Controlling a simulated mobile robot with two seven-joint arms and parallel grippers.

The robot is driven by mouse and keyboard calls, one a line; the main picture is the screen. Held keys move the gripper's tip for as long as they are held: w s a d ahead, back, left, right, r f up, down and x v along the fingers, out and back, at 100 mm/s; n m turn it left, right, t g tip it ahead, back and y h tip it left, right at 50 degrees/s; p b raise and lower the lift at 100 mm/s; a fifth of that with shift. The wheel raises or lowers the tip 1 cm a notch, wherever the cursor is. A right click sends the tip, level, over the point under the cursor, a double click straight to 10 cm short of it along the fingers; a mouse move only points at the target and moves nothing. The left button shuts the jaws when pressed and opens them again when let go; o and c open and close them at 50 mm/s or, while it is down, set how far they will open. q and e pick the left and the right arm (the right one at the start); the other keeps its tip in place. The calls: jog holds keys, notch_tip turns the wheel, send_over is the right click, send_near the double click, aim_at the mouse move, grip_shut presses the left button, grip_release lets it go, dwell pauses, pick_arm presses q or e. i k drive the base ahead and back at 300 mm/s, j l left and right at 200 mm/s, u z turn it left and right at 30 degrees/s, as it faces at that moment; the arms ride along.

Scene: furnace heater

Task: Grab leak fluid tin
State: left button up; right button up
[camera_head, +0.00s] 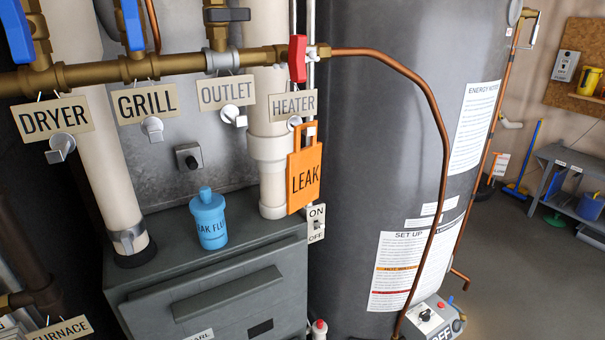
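The leak fluid tin (209,220) is a blue container with a narrower blue cap and dark lettering, partly readable as "LEAK FLUID". It stands upright on top of a dark grey metal cabinet (150,275), near its back edge. Neither of my grippers shows in the head view, and nothing is seen touching the tin.
Behind the tin is a grey metal panel with a knob (188,157). A white pipe (110,150) stands left, another (268,170) right, beside an orange LEAK tag (304,177). A brass pipe (180,68) with valves and labels crosses above. A large grey tank (370,180) stands right.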

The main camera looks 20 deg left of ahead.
aim_at(213, 233)
jog(key=u, duration=1.25)
jog(key=l+u, duration=0.25)
jog(key=l, duration=0.25)
jog(key=i, duration=0.05)
